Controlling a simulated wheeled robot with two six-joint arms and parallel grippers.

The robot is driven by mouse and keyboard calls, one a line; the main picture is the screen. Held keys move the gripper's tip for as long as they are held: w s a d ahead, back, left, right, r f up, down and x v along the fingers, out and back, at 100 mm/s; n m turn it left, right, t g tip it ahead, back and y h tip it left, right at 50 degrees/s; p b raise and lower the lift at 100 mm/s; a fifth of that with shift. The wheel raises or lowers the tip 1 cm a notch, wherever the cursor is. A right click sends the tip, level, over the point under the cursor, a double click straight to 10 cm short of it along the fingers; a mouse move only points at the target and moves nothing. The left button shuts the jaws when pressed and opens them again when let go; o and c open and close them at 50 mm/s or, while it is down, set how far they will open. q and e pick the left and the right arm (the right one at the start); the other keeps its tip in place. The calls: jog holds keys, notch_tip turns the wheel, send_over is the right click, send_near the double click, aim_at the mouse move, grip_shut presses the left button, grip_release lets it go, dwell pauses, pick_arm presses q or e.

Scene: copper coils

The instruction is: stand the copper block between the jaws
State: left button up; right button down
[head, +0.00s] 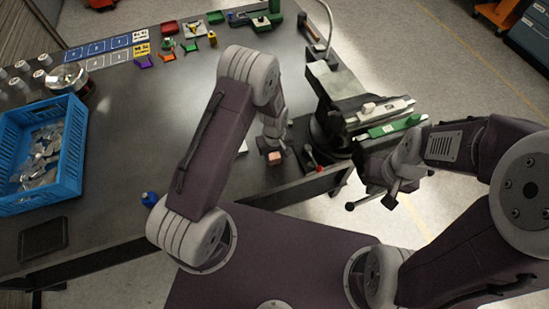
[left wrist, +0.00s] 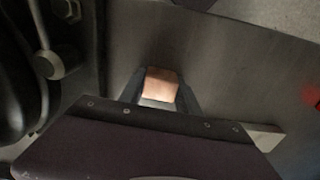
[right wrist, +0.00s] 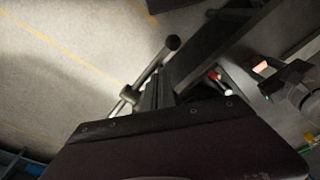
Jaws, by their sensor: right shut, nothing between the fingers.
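The copper block (head: 274,158) is a small orange-brown piece at the tip of my left gripper (head: 271,150), by the bench's front edge. In the left wrist view the block (left wrist: 160,84) sits between the two fingers, which are closed against its sides. The block (right wrist: 260,67) also shows in the right wrist view. The vise (head: 335,88) with its jaws stands at the bench corner, right of the block; the gap between the jaws is hard to make out. My right gripper (head: 385,190) is shut and empty, close to the vise's handle bar (right wrist: 153,72); touching or apart cannot be told.
A pale bar and a green bar (head: 392,127) lie across the vise. A red-tipped lever (head: 318,167) sticks out below it. A blue crate (head: 70,188) of metal parts is at the left. The bench middle (head: 140,120) is clear.

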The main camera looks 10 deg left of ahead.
aim_at(274, 156)
pick_arm(q)
jog(key=shift+r, duration=0.2)
pick_arm(e)
jog(key=shift+r, duration=0.15)
